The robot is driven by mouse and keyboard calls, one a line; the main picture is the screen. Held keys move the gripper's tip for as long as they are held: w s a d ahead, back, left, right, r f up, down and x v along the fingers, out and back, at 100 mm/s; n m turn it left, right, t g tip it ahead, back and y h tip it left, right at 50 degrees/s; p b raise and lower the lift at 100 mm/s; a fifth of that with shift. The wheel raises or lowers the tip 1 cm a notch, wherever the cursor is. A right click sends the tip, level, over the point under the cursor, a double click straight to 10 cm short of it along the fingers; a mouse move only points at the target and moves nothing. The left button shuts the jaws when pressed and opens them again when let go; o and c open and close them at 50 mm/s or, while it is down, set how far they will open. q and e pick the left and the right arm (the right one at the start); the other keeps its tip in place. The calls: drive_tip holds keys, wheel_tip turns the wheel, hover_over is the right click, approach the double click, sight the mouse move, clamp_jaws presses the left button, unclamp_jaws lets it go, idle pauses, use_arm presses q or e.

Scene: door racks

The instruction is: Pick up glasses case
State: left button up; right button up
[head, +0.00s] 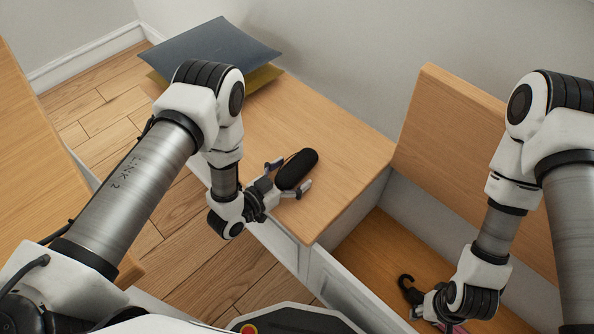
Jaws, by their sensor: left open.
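The black, rounded, elongated glasses case (298,168) lies on the wooden bench top, near its front edge. My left gripper (289,175) is open at the case's near end, with one finger on either side of it. Whether the fingers touch the case cannot be told. My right gripper (420,304) is low in the open bench compartment at the lower right, beside a black curved hook-like thing (405,283). Its fingers are mostly hidden, so whether it holds anything is unclear.
The wooden bench top (335,150) is clear around the case. Blue-grey (210,45) and mustard (262,77) cushions are stacked at its far left end. A raised wooden lid (460,140) stands behind the open compartment. A wooden surface (40,160) is at the left.

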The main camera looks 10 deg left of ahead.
use_arm(q)
drive_tip(key=shift+w+d, duration=0.2)
drive_tip(key=shift+w, duration=0.15)
drive_tip(key=c, duration=1.3)
